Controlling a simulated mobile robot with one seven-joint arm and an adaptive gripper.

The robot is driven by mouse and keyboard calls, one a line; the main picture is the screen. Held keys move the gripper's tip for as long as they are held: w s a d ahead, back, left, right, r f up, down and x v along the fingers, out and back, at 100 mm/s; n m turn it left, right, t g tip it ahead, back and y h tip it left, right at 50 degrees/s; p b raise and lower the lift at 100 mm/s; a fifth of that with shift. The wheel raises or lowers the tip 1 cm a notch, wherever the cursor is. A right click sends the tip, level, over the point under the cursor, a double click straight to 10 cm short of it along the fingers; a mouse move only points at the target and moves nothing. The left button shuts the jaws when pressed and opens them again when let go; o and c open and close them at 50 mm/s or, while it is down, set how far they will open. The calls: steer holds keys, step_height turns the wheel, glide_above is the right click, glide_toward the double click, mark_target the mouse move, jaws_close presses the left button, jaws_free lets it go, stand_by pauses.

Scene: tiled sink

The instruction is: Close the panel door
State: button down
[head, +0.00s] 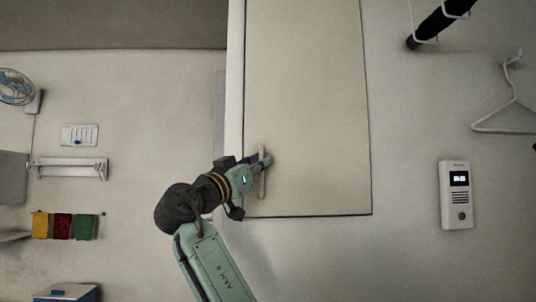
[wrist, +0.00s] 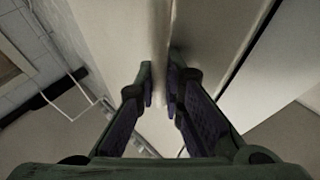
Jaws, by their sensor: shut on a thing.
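The panel door (head: 306,100) is a tall, pale beige panel in the upper middle of the head view. A thin dark line runs along its right and bottom edges; I cannot tell whether it is fully flush. Its slim vertical bar handle (head: 262,184) is near the lower left corner. My gripper (head: 262,163) reaches it from the lower left and is shut on the handle. In the wrist view the handle (wrist: 160,35) runs down between the two fingers of my gripper (wrist: 161,88), which hide part of it.
A white intercom (head: 456,195) is on the wall right of the door. A white hanger (head: 505,105) hangs at the far right. On the left wall are a towel rail (head: 68,169), coloured cloths (head: 62,226) and a fan (head: 15,87). Wall below the door is clear.

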steer(key=shift+w+a, duration=0.2)
steer(key=shift+w, duration=0.25)
steer(key=shift+r, duration=0.15)
steer(key=c, duration=2)
jaws_free()
steer(key=shift+w, duration=0.2)
steer(key=shift+o, duration=0.2)
steer(key=v, duration=1.2)
steer(key=shift+s, duration=0.1)
